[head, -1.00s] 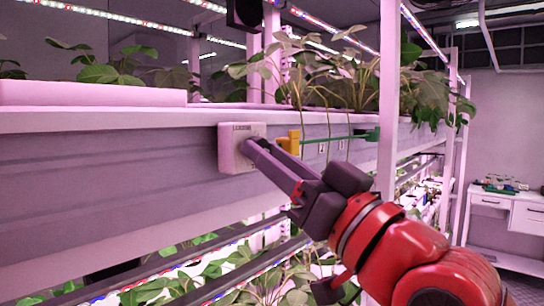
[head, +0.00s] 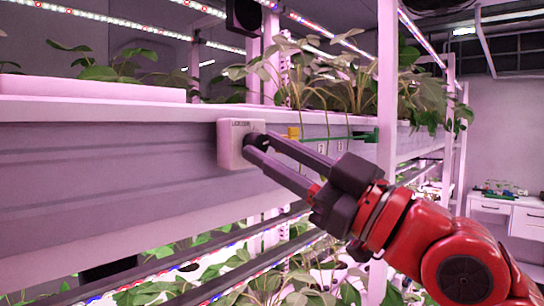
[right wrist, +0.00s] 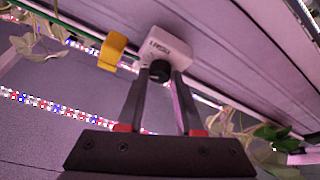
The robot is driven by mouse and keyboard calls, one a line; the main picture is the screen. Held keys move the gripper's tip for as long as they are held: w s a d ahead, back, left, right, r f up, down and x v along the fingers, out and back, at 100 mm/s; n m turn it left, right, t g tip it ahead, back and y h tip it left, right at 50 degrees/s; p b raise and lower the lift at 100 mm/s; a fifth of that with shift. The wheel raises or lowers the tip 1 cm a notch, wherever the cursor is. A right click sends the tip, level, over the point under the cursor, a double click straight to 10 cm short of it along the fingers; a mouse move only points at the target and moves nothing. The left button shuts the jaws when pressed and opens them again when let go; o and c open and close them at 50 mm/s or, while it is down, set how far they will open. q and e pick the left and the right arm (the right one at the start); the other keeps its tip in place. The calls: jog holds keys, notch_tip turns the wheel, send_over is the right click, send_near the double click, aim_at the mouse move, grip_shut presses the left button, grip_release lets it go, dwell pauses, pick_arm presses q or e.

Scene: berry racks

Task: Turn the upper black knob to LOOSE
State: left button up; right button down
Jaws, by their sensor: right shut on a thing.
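A pale square box (head: 229,150) with small lettering along its top is fixed to the front of the grey rack trough. It also shows in the right wrist view (right wrist: 180,44), where the label is too small to read surely. A black knob (head: 261,141) sticks out of the box front; it also shows in the right wrist view (right wrist: 160,70). My right gripper (head: 262,144) reaches in from the right with its two dark fingers on either side of the knob, shut on it. In the right wrist view the fingertips (right wrist: 160,77) flank the knob. My left gripper is out of view.
A white post (head: 387,90) stands near my right arm. Leafy plants hang above and below the trough.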

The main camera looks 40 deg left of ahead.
jog(key=n, duration=0.1)
jog(key=n+g, duration=0.1)
jog(key=shift+w+r+n+p, duration=0.2)
jog(key=shift+n+p, duration=0.1)
jog(key=shift+p, duration=0.05)
jog(key=n+g+p, duration=0.1)
jog(key=n, duration=0.1)
jog(key=n+g+h+p, duration=0.1)
jog(key=shift+r+n, duration=0.2)
jog(key=shift+n, duration=0.2)
jog(key=n+g+h+p, duration=0.1)
jog(key=n+p, duration=0.1)
jog(key=n, duration=0.1)
jog(key=n+g+h+p, duration=0.1)
jog(key=n+p, duration=0.1)
jog(key=n, duration=0.1)
jog(key=shift+w+r+n+p, duration=0.2)
jog(key=shift+n+p, duration=0.1)
jog(key=shift+p, duration=0.1)
jog(key=shift+n+h+p, duration=0.9)
jog(key=shift+n+p, duration=0.25)
jog(key=shift+n, duration=0.55)
jog(key=shift+f+n, duration=0.1)
jog(key=shift+n, duration=0.2)
jog(key=c, duration=0.6)
grip_release()
jog(key=shift+f, duration=0.1)
